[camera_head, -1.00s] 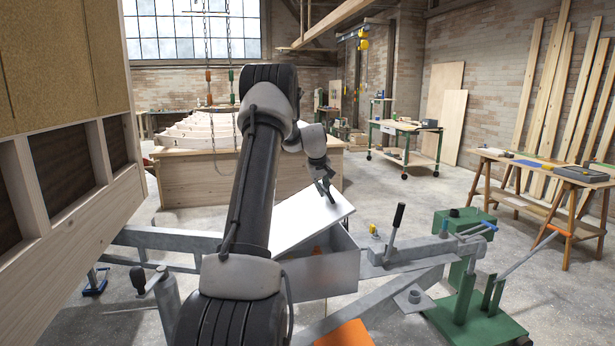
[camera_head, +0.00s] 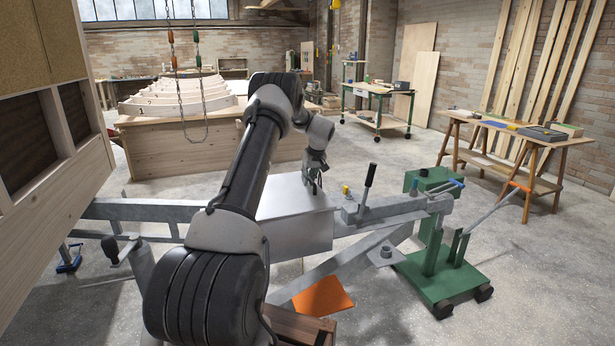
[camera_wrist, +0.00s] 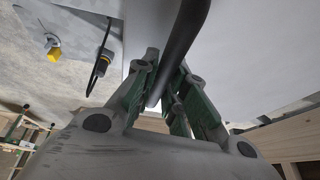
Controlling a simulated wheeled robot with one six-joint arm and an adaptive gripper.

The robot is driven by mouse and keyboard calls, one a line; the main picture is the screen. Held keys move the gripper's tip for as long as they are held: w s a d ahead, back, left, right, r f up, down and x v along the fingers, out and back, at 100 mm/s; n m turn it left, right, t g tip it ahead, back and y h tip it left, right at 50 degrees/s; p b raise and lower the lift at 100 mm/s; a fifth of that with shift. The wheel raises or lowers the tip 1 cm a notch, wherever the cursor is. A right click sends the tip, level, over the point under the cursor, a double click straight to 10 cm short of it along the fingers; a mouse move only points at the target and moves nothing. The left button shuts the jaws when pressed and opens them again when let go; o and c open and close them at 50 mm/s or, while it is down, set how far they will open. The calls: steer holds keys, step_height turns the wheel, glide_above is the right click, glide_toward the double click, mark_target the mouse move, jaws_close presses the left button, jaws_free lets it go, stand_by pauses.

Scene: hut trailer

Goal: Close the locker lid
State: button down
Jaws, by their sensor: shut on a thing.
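The locker (camera_head: 305,236) is a grey metal box on the trailer's drawbar. Its pale grey lid (camera_head: 285,196) lies flat, or nearly so, over the top; I cannot see whether a thin gap is left. My gripper (camera_head: 313,186) is at the lid's right end, low over it. In the wrist view my gripper (camera_wrist: 167,100) has its green-sided fingers shut on a dark rounded bar (camera_wrist: 187,35), which looks like a handle on the lid. The lid's pale surface (camera_wrist: 250,50) fills the right of that view.
A hand lever (camera_head: 369,178) with a black grip stands just right of the locker. A yellow-capped part (camera_head: 346,190) is beside it, near the lid. A green wheeled stand (camera_head: 440,265) supports the drawbar's right end. Open concrete floor lies beyond.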

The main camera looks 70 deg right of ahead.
steer(key=shift+s+a+f, duration=0.15)
steer(key=shift+f, duration=0.25)
steer(key=c, duration=1.7)
jaws_free()
steer(key=shift+f, duration=0.1)
steer(key=shift+r, duration=0.2)
steer(key=shift+r, duration=0.35)
steer(key=v, duration=1.1)
steer(key=shift+s, duration=0.15)
